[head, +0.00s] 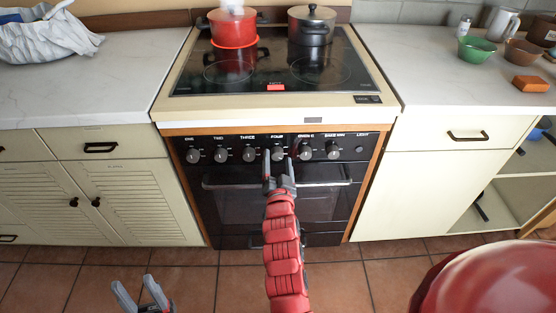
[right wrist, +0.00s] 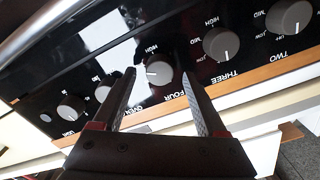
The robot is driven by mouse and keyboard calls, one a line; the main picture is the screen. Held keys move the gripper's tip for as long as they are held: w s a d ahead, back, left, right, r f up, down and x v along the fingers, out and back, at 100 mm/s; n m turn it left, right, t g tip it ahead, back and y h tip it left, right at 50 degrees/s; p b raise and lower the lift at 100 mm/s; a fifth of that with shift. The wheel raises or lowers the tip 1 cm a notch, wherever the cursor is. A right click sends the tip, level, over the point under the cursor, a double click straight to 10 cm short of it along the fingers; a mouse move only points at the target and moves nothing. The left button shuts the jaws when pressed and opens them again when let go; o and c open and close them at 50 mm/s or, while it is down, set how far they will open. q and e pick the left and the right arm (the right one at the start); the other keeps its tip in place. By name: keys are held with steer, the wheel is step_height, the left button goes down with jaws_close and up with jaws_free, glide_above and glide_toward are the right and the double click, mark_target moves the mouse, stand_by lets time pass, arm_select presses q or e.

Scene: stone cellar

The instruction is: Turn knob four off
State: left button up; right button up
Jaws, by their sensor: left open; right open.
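Knob four (head: 277,154) is a dark grey knob on the black oven panel, under the label FOUR. In the right wrist view knob four (right wrist: 159,73) shows a white mark pointing to the picture's left, while knob three's (right wrist: 221,44) mark points down toward its label. My right gripper (head: 279,165) is open in front of knob four. In the right wrist view its fingers (right wrist: 160,65) lie either side of knob four with visible gaps; how deep they reach is unclear. My left gripper (head: 134,283) is open and empty, low over the floor.
A steaming red pot (head: 232,30) stands on a glowing red ring at the hob's back left. A dark lidded pot (head: 311,27) stands at back right. The oven handle (head: 325,183) runs just below the knobs. Knob three and the oven knob (head: 305,154) flank knob four.

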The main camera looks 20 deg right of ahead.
steer(key=shift+w+d, duration=0.15)
steer(key=shift+w, duration=0.25)
steer(key=shift+c, duration=0.3)
jaws_close()
